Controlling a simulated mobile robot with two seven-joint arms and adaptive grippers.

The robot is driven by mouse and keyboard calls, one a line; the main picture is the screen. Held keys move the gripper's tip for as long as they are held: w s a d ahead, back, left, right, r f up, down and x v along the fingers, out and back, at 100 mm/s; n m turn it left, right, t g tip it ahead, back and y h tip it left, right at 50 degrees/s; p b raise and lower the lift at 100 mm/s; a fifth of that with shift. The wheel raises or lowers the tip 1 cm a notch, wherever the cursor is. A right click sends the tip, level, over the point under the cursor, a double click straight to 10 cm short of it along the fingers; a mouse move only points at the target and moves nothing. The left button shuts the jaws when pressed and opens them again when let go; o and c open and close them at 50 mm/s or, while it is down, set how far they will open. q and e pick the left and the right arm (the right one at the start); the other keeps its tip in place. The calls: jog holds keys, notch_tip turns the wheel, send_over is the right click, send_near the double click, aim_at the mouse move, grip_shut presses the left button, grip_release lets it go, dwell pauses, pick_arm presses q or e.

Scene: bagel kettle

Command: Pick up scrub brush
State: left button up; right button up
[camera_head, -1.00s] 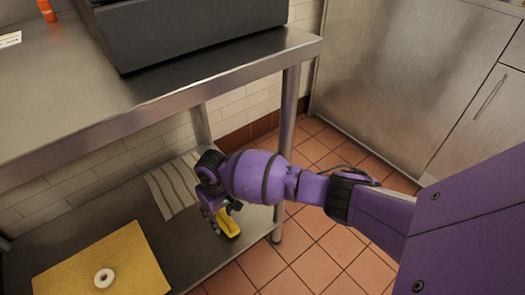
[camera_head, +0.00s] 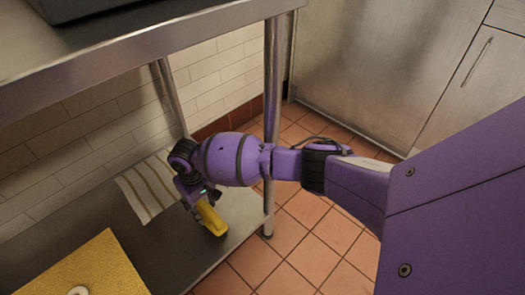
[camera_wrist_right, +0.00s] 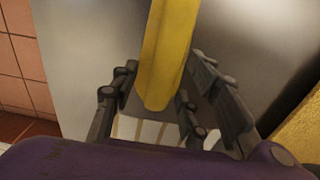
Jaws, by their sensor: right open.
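The yellow scrub brush (camera_head: 211,219) lies on the lower metal shelf near its right end; only its yellow part shows, and the rest is hidden by my gripper. In the right wrist view its long yellow handle (camera_wrist_right: 168,50) runs between the spread fingers, with visible gaps on both sides. My right gripper (camera_head: 196,199) is open, low over the shelf at the brush's upper end. Its fingers also show in the wrist view (camera_wrist_right: 162,72), on either side of the handle. My left gripper is not in view.
A striped cloth (camera_head: 150,188) lies behind the brush. A yellow board (camera_head: 85,265) with a white ring (camera_head: 79,291) is at the front left. The upper table (camera_head: 140,60) overhangs the shelf, and a table leg (camera_head: 272,130) stands close to my right arm.

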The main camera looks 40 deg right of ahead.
jog(key=shift+w+r, duration=0.15)
jog(key=shift+r, duration=0.1)
jog(key=shift+c, duration=0.7)
jog(key=c, duration=0.8)
grip_shut()
jog(key=shift+a+r+p, duration=0.1)
jog(key=shift+r+p, duration=0.2)
jog(key=shift+r, duration=0.2)
notch_tip(320, 180, up, 2)
jog(key=shift+r+p, duration=0.15)
jog(key=shift+p, duration=0.45)
notch_tip(320, 180, up, 7)
jog(key=p, duration=0.6)
send_over(208, 226)
pick_arm(q)
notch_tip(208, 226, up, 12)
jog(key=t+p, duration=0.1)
jog(key=p, duration=0.3)
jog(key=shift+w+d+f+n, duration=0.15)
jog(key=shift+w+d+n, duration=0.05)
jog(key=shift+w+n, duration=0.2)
pick_arm(e)
jog(key=s+a+r, duration=0.2)
jog(key=s+a, duration=0.1)
jog(key=s, duration=0.5)
jog(key=shift+s+r, duration=0.15)
jog(key=shift+r, duration=0.1)
